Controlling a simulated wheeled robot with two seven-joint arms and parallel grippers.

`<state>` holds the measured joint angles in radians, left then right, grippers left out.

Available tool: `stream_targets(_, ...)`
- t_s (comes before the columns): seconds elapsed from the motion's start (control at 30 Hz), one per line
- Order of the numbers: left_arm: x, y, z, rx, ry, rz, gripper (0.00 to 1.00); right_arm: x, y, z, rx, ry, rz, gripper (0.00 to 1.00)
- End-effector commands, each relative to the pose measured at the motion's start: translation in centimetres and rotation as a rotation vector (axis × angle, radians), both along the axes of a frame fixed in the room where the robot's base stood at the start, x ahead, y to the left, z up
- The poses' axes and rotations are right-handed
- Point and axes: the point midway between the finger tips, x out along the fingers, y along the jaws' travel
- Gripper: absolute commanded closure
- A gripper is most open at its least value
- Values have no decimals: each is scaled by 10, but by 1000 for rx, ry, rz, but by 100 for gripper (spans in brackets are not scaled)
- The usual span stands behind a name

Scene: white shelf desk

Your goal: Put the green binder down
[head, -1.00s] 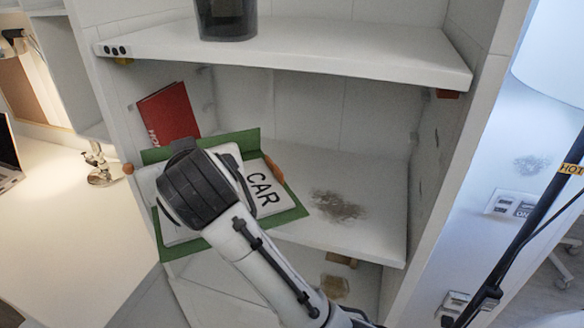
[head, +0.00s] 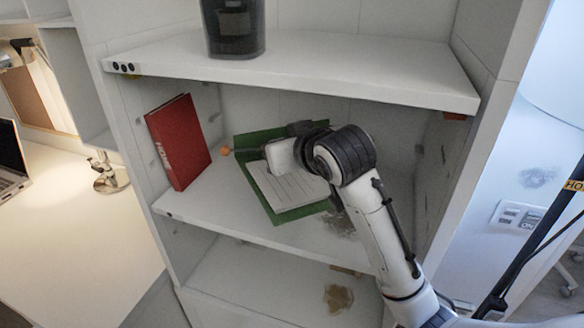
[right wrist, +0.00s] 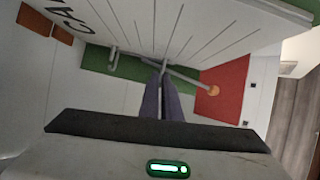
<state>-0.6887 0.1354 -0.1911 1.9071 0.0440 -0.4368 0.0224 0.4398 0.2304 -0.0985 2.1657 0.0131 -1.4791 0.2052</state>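The green binder (head: 302,212) is open, with a white lined page facing out. In the head view it is inside the middle shelf compartment, tilted, right of the red binder. I cannot tell whether it rests on the shelf board (head: 215,205). My right gripper (head: 285,152) is at its upper part and hides some of it. In the right wrist view the fingers (right wrist: 161,88) are close together at the metal ring fitting by the green cover (right wrist: 130,68), with the lined page (right wrist: 190,28) above. My left gripper is not in view.
A red binder (head: 180,142) stands at the compartment's left side. A small orange object (head: 225,151) lies between the binders. A dark bin (head: 235,28) stands on the shelf above. The board's front left part is clear. The right side panel (head: 435,165) is close to my arm.

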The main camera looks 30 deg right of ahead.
Motion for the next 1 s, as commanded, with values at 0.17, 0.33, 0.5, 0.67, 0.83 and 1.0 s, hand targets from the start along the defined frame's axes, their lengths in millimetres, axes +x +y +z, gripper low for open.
stream_targets(0.17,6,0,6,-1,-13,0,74,0,-20,1,-2,-3,0,100)
stream_targets(0.33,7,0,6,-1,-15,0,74,0,-22,-13,0,0,1,100)
stream_targets(0.5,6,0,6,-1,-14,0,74,1,-22,-27,1,-2,1,100)
stream_targets(0.67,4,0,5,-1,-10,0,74,0,-22,-38,1,0,0,100)
stream_targets(0.83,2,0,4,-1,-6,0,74,0,-22,-63,0,1,0,100)
stream_targets(1.0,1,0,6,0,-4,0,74,1,-26,-69,0,-5,0,100)
